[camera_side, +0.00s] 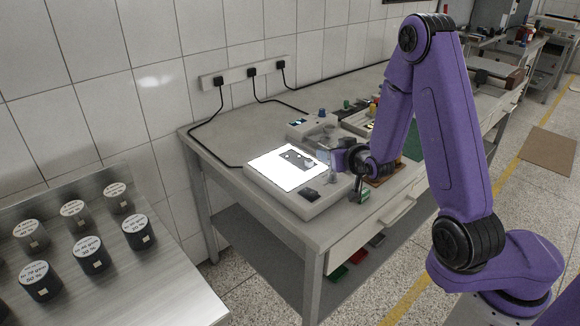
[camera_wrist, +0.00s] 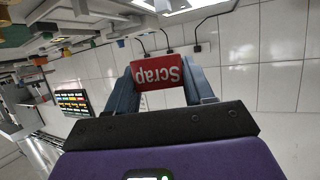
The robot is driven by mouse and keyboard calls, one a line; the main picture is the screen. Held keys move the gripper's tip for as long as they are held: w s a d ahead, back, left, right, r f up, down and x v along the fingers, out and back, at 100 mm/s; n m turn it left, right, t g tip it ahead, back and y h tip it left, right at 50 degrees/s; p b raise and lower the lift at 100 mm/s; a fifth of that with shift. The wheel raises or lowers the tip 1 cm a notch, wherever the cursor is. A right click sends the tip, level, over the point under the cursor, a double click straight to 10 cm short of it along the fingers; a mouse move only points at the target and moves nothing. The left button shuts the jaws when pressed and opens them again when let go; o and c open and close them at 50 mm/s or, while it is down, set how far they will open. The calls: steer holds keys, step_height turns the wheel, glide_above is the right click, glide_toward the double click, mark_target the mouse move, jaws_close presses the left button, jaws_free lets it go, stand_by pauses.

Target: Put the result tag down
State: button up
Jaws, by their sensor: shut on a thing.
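My gripper (camera_side: 338,160) is at the right edge of the lit white panel (camera_side: 262,172) of a light box on the bench. In the wrist view my gripper (camera_wrist: 160,72) is shut on a red tag (camera_wrist: 158,76) between its two blue-grey fingers. The tag reads "Scrap" in white letters, upside down in that picture. I cannot make out the tag in the side view. A grey piece (camera_side: 296,156) lies on the lit panel, just left of my gripper. I cannot tell how high the tag is above the bench.
A dark small part (camera_side: 310,195) sits on the light box's front corner. A green item (camera_side: 363,189) is near the bench's front edge, below my gripper. Cables run from a wall socket strip (camera_side: 250,73). Several black lidded jars (camera_side: 91,255) stand on a metal shelf at left.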

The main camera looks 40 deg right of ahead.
step_height(320, 180, up, 2)
steer(key=w+m+h, duration=0.2)
steer(key=m+g+h, duration=0.3)
glide_above(276, 171)
steer(key=f, duration=0.7)
steer(key=shift+s, duration=0.4)
steer(key=shift+w+f, duration=0.25)
steer(key=shift+f, duration=1.65)
steer(key=shift+f, duration=0.15)
steer(key=o, duration=1)
